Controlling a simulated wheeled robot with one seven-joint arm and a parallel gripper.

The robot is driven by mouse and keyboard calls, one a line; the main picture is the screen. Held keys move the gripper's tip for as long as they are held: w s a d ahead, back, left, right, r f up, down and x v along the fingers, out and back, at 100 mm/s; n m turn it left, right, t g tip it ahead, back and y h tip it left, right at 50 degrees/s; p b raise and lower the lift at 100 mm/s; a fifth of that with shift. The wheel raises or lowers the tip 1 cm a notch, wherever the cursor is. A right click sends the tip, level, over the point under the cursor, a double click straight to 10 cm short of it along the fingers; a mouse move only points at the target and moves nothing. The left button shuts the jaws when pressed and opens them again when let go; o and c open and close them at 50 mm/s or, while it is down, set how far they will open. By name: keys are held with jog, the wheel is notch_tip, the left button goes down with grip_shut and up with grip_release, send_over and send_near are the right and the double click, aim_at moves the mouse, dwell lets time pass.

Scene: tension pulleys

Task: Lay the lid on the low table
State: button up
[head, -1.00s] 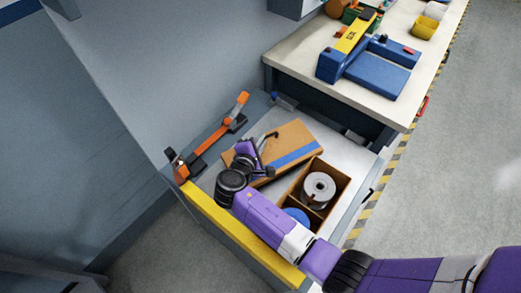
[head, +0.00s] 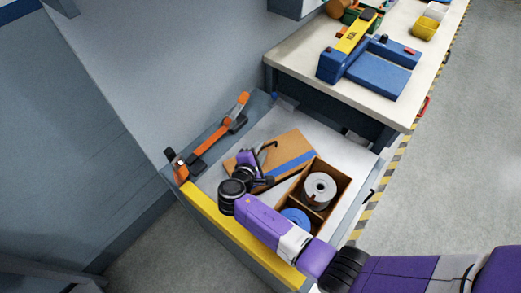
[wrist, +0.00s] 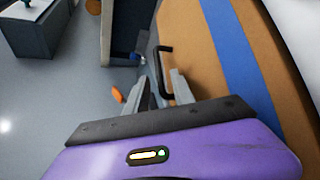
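The lid (head: 283,146) is a flat brown board with a blue stripe and a black bar handle (wrist: 163,72). It is over the left and back part of the low table (head: 345,157), beside the open box; I cannot tell whether it touches the tabletop. My gripper (head: 262,160) is at the lid's handle. In the wrist view my fingers (wrist: 161,92) stand on either side of the handle's near end, and the lid (wrist: 205,70) fills the right. The arm hides part of the lid's near side.
The open wooden box (head: 343,186) holds a grey spool (head: 319,187) and a blue round part (head: 295,217) in compartments. An orange and black tool (head: 215,137) lies along the table's left edge. A higher workbench (head: 290,75) stands behind. The table's front edge is yellow (head: 215,215).

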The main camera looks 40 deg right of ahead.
jog(key=b+v, duration=0.1)
jog(key=v, duration=1.1)
